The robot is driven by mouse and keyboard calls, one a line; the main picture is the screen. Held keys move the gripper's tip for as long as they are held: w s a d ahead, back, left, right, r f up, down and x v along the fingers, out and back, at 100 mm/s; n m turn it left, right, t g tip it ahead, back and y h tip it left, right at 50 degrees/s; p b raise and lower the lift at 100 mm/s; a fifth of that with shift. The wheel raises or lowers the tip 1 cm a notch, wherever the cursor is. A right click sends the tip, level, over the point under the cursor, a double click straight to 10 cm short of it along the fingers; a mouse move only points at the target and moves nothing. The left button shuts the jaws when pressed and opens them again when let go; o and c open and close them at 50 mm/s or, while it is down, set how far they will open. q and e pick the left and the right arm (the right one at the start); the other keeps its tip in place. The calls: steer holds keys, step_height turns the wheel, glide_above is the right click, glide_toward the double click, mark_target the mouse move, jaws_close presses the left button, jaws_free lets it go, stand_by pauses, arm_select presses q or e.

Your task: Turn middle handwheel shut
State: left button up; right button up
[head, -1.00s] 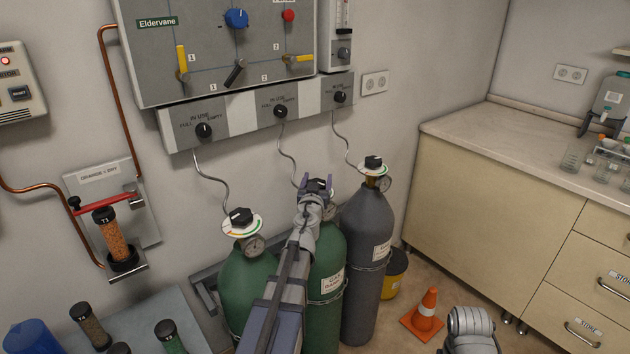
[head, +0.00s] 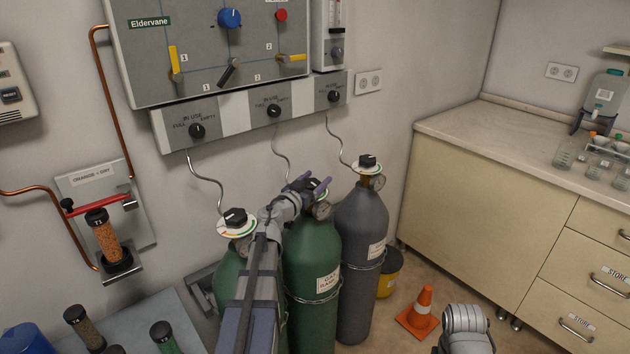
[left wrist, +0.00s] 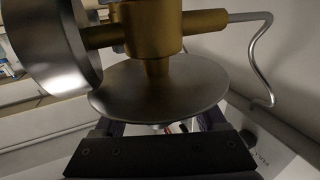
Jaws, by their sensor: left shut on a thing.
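The middle green gas cylinder (head: 313,250) stands between another green cylinder (head: 232,275) on the left and a grey one (head: 362,235) on the right. Its black handwheel (head: 307,184) sits on top, above a pale round dial plate, and is mostly covered by my left gripper (head: 306,185). The gripper's purple fingers are shut on that handwheel, one on each side. In the left wrist view the brass valve body (left wrist: 160,30), the metal disc (left wrist: 160,92) and the gauge (left wrist: 55,45) show; the handwheel itself is mostly hidden behind the gripper. My right gripper is out of view.
The left cylinder's handwheel (head: 235,217) and the grey cylinder's handwheel (head: 367,161) flank the middle one closely. Thin grey hoses rise to the wall panel (head: 240,118). An orange cone (head: 420,308) and a yellow bucket (head: 389,275) stand on the floor to the right.

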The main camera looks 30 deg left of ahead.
arm_select(q)
steer(key=o, duration=1.3)
steer(key=shift+s, duration=3.9)
